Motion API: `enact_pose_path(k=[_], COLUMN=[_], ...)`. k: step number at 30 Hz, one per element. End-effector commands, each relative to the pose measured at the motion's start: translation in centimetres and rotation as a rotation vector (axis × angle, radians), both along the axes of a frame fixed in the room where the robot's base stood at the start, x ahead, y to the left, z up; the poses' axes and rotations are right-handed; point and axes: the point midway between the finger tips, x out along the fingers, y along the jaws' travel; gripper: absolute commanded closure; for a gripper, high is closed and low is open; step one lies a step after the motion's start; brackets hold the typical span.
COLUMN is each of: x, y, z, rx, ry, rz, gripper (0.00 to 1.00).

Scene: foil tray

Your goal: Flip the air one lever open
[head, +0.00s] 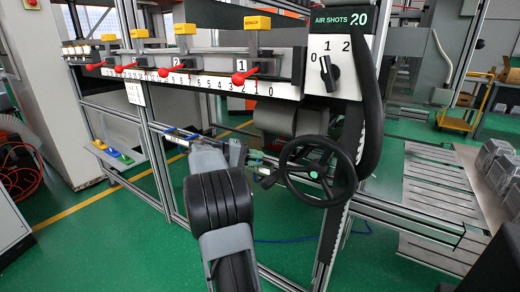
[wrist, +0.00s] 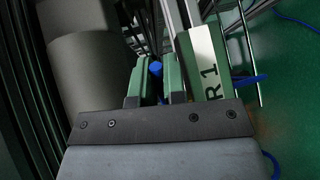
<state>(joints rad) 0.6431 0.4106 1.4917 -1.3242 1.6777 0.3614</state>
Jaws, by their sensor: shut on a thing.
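My gripper (wrist: 154,78) shows at the centre of the wrist view. Its two green fingers stand on either side of a small blue part (wrist: 155,69), which looks like the end of the air one lever. The fingers are closed on this part. A pale plate (wrist: 207,65) with dark lettering ending in "R 1" is just right of the fingers. In the head view my gripper (head: 262,168) is beside the black handwheel, below the panel. The lever cannot be made out there, and its angle is hard to tell.
A black handwheel (head: 318,171) stands close right of my gripper. A grey cylinder (wrist: 85,75) is to the left in the wrist view. The panel (head: 335,52) reading "AIR SHOTS 20" and red levers (head: 245,76) are above. Frame posts surround the area.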

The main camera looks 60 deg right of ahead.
Motion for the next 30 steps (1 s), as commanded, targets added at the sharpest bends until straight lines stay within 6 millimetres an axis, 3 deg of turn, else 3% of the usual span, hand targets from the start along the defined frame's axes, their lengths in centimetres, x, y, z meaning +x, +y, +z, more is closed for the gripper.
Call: enact_pose_path(k=[15,30], x=[1.06,1.20], y=[0.69,0.76], z=[0.25,-0.06], rx=[0.002,0.001], ry=[0.002,0.000], rz=[-0.312,-0.372], gripper=[1.00,1.00])
